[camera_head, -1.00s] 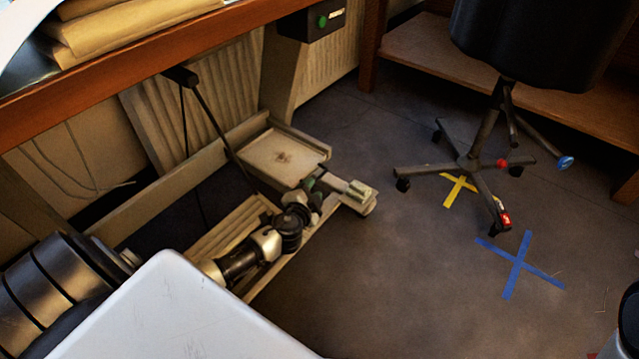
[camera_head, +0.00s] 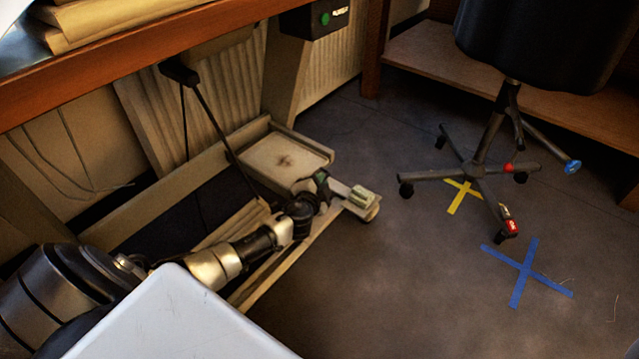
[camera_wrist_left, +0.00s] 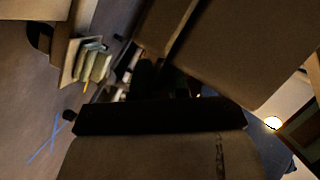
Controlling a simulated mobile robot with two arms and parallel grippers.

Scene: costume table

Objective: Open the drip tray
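The drip tray (camera_head: 287,160) is a shallow, pale, square tray with a brown stain in its middle. It sits low under the table, on a beige frame, in the head view. My left gripper (camera_head: 325,184) is at the tray's near right corner, beside its front edge. Whether it touches the tray is too small to tell. In the wrist view, dark gripper parts (camera_wrist_left: 160,115) lie close to beige surfaces, and the finger gap cannot be made out. My right gripper is not in view.
The table's wooden edge (camera_head: 150,62) runs above the tray. A thin black rod (camera_head: 220,130) slants down in front of the tray's left side.

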